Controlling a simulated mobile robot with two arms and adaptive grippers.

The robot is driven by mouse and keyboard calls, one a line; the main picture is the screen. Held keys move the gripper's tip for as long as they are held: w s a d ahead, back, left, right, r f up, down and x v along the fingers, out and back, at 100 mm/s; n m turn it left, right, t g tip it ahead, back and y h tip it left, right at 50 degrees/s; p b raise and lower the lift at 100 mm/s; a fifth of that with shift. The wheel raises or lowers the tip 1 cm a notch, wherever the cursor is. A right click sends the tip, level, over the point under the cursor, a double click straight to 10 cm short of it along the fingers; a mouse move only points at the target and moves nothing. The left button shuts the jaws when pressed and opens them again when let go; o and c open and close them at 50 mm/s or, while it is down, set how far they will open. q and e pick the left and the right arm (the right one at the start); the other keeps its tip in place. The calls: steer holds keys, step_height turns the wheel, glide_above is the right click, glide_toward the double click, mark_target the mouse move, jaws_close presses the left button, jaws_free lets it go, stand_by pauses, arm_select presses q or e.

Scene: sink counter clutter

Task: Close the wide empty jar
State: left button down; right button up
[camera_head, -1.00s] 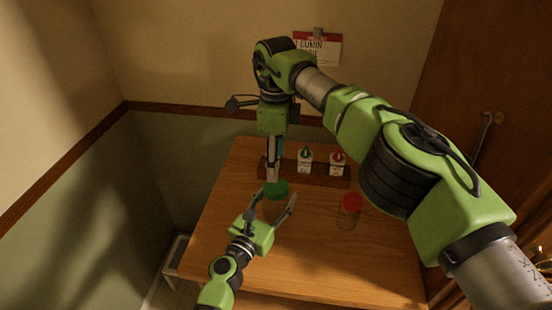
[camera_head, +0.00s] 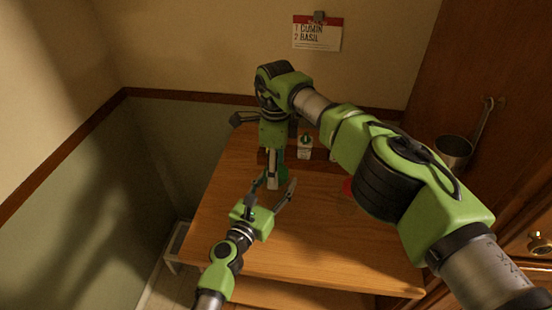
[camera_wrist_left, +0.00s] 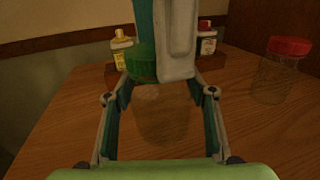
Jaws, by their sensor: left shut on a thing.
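A clear, empty wide jar (camera_wrist_left: 165,118) stands on the table between the fingers of my left gripper (camera_head: 277,183), seen in the left wrist view. My left gripper is shut on it. A green lid (camera_wrist_left: 141,66) is at the jar's mouth; it also shows in the head view (camera_head: 283,170). Whether it sits fully on the jar cannot be told. My right gripper (camera_head: 272,184) points down from above, its fingers at the lid, one hiding the lid's right part. Whether these fingers are shut on the lid is unclear.
A clear jar with a red lid (camera_wrist_left: 287,72) stands to the right. A metal pot (camera_head: 453,150) hangs at the right. The table's front (camera_head: 330,255) is clear.

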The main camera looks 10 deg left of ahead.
steer(key=shift+f, duration=0.1)
steer(key=c, duration=1.2)
steer(key=shift+o, duration=0.2)
steer(key=m, duration=0.6)
steer(key=shift+m, duration=0.4)
steer(key=m, duration=0.8)
steer(key=o, duration=1.3)
step_height(320, 180, up, 12)
